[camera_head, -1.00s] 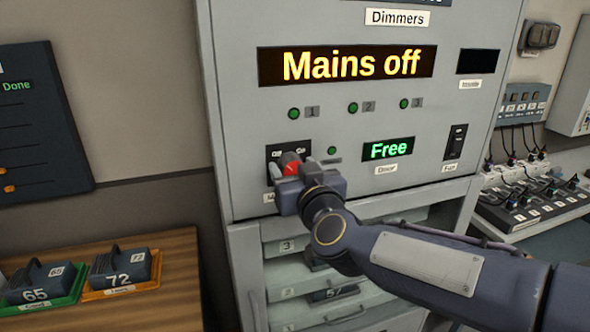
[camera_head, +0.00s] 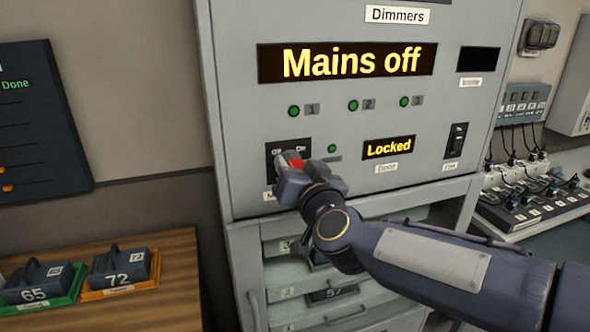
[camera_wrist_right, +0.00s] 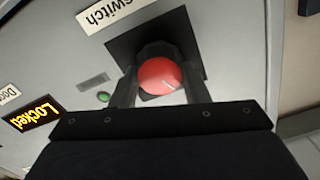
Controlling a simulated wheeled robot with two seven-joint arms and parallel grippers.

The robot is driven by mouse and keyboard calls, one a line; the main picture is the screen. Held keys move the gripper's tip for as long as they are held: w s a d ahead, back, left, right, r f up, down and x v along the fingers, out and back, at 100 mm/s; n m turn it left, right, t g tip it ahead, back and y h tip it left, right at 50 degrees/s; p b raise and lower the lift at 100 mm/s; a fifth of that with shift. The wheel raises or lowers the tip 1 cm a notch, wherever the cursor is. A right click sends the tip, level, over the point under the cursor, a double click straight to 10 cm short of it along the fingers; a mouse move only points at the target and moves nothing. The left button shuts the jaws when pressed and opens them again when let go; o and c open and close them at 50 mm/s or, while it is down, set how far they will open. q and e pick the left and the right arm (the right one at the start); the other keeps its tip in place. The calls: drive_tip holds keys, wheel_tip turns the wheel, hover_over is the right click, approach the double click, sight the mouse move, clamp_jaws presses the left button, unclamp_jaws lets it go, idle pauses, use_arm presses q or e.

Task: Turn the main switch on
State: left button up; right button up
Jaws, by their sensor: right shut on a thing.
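The main switch is a red knob (camera_head: 291,160) on a black plate (camera_head: 274,151) on the grey dimmer cabinet's front. My right gripper (camera_head: 288,173) is at the plate and covers much of the knob in the head view. In the right wrist view the red knob (camera_wrist_right: 160,76) sits between the two dark fingers (camera_wrist_right: 158,85), which are shut on it. The cabinet's large display (camera_head: 347,63) reads "Mains off". The small door display (camera_head: 389,148) reads "Locked", also seen in the right wrist view (camera_wrist_right: 36,113). My left gripper is not in view.
A black rocker switch (camera_head: 455,140) is at the cabinet's right. Drawers (camera_head: 330,295) are below. A wooden table (camera_head: 170,300) at the lower left holds numbered modules on a green tray and an orange tray (camera_head: 122,292). A fader desk (camera_head: 530,210) is at the right.

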drive_tip(key=shift+d+f+m+b, duration=0.15)
drive_tip(key=shift+m+b, duration=1)
drive_tip(key=shift+m, duration=2.35)
drive_tip(key=shift+a+f+m+b, duration=0.15)
drive_tip(key=shift+m+b, duration=1)
drive_tip(key=shift+m, duration=2.35)
drive_tip(key=shift+d, duration=0.1)
drive_tip(key=o, duration=1)
drive_tip(key=shift+c, duration=0.2)
drive_tip(key=shift+r, duration=0.1)
drive_tip(key=v, duration=0.7)
drive_tip(key=shift+s+d, duration=0.15)
drive_tip(key=shift+s, duration=0.2)
